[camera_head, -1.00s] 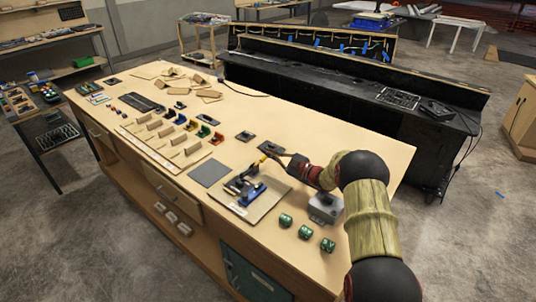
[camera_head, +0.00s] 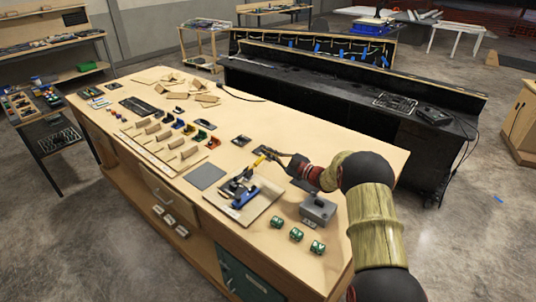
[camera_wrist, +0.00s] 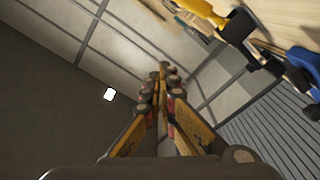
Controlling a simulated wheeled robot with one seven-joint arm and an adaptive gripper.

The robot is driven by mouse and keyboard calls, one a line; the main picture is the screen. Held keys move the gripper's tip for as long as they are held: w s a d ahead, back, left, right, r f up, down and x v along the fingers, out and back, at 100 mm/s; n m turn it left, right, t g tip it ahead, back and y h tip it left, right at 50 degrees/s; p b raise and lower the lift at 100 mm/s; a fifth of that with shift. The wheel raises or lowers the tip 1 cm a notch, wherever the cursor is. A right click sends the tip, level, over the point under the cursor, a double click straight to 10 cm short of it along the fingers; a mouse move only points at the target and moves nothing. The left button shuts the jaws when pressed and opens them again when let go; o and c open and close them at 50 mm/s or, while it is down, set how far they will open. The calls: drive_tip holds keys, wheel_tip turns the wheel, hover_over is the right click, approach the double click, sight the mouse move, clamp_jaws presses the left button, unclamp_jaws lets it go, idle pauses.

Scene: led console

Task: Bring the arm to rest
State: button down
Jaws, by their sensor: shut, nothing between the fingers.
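My gripper (camera_head: 266,155) is at the end of my arm, which reaches in from the right of the head view. It is above the wooden workbench (camera_head: 330,165), near a blue and black fixture (camera_head: 243,192) on a pale board. In the wrist view my gripper (camera_wrist: 163,70) points away with its fingertips together and nothing between them. Yellow and blue parts show at the upper right of the wrist view, including a yellow piece (camera_wrist: 205,12) and a blue piece (camera_wrist: 303,65). They are apart from the fingers.
A grey box (camera_head: 318,210) and several green blocks (camera_head: 297,234) sit on the bench near my arm. A grey square mat (camera_head: 205,176) lies left of the fixture. Rows of small coloured parts and wooden pieces fill the left half. A black console (camera_head: 340,95) stands behind.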

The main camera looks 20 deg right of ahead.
drive_tip(key=v, duration=0.8)
wheel_tip(320, 180, up, 17)
drive_tip(key=s+d+m+h, duration=0.1)
drive_tip(key=s+m+h, duration=0.2)
drive_tip(key=m+h, duration=0.6)
drive_tip(key=s+a+r+m+g+h, duration=0.1)
drive_tip(key=s+r+m+h, duration=0.1)
drive_tip(key=s, duration=0.5)
drive_tip(key=s+r+m+g+h, duration=0.1)
drive_tip(key=s+g+h, duration=0.15)
drive_tip(key=s, duration=0.55)
drive_tip(key=s+a+f+m+g, duration=0.1)
drive_tip(key=s+a+f, duration=0.1)
drive_tip(key=s, duration=0.8)
drive_tip(key=s+a+f+m+g+y, duration=0.1)
drive_tip(key=s+a+f+g, duration=0.1)
drive_tip(key=s, duration=0.9)
drive_tip(key=s+a+f+m+g+y+b, duration=0.1)
drive_tip(key=s+a+f, duration=0.3)
drive_tip(key=s, duration=0.6)
drive_tip(key=shift+s+a+m+g, duration=0.2)
drive_tip(key=shift+a+m+g, duration=0.1)
drive_tip(key=shift+a+g, duration=0.65)
drive_tip(key=shift+a, duration=0.15)
